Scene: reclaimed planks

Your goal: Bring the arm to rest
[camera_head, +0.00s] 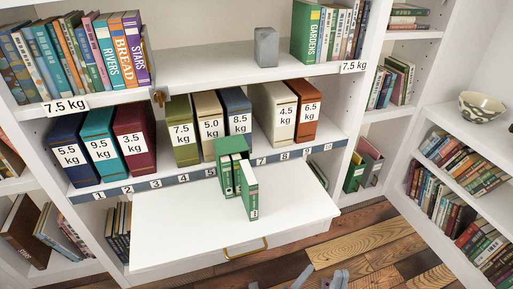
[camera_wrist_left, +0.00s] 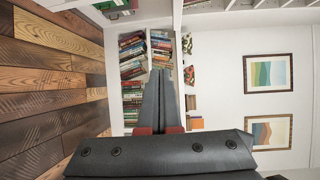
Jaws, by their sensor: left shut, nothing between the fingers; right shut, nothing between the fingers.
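My left gripper (camera_wrist_left: 165,100) is seen in its own wrist view. Its two long grey fingers lie together, shut and empty, apart from anything else. In the head view small grey parts of mine (camera_head: 335,280) show at the bottom edge, over the plank floor. They are too cut off to tell which arm they belong to, and my right gripper cannot be made out with certainty. A green slipcase (camera_head: 222,150) stands on the white pull-out board (camera_head: 170,230), with green volumes in it. One green volume (camera_head: 249,190) stands at its front right, and no gripper touches it.
Weight-labelled binders stand on the shelf above a numbered strip (camera_head: 180,181). A grey block (camera_head: 266,47) stands on the upper shelf among books. The board juts out with a brass handle (camera_head: 245,249). A patterned bowl (camera_head: 482,106) stands on the right bookcase. Plank floor (camera_head: 370,250) is clear.

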